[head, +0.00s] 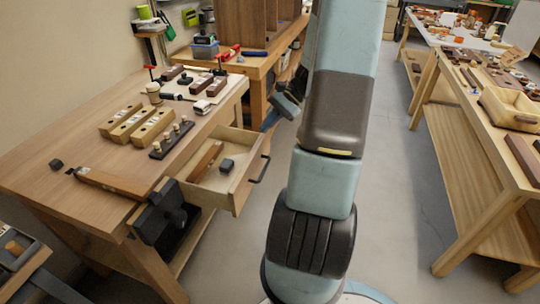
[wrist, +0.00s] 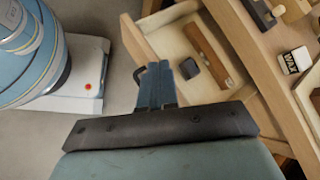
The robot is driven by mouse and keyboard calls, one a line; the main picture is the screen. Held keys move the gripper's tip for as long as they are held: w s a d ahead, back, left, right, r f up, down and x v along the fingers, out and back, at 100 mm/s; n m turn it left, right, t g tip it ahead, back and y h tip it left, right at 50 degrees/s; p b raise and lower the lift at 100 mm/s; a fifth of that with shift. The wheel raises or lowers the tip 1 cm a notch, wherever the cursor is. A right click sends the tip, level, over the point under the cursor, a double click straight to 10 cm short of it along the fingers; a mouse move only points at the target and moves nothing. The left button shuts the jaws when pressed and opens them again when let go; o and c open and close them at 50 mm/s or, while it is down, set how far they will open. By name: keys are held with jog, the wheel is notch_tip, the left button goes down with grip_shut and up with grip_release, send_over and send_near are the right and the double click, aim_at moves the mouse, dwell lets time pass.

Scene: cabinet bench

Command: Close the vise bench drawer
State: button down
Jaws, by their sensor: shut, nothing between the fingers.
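The vise bench drawer (head: 243,184) stands open, pulled out from the right side of the left bench. Its dark bar handle (head: 262,168) is on the front panel. A brown wooden bar (head: 206,161) and a small dark block (head: 227,165) lie inside. My gripper (head: 270,121), with blue fingers, is beyond the drawer in the head view. In the wrist view my gripper (wrist: 173,70) is shut and empty. The drawer front (wrist: 133,40) is behind its fingers, and the handle (wrist: 138,76) shows just left of them; I cannot tell whether they touch.
The vise (head: 165,215) hangs at the near edge of the bench (head: 60,185), beside the drawer. Wooden blocks and tools stand on the bench top. Another bench (head: 445,110) is at right. The floor between the benches is clear apart from my own body.

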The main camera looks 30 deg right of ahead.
jog(key=d+f+m+t+y, duration=0.3)
jog(key=d+f+m+t, duration=0.2)
jog(key=d+f+m, duration=0.45)
jog(key=m+t+h, duration=0.2)
jog(key=m+t, duration=0.3)
jog(key=t, duration=0.3)
send_near(263, 153)
jog(key=x, duration=0.6)
jog(key=shift+w+a, duration=0.1)
jog(key=shift+w, duration=0.3)
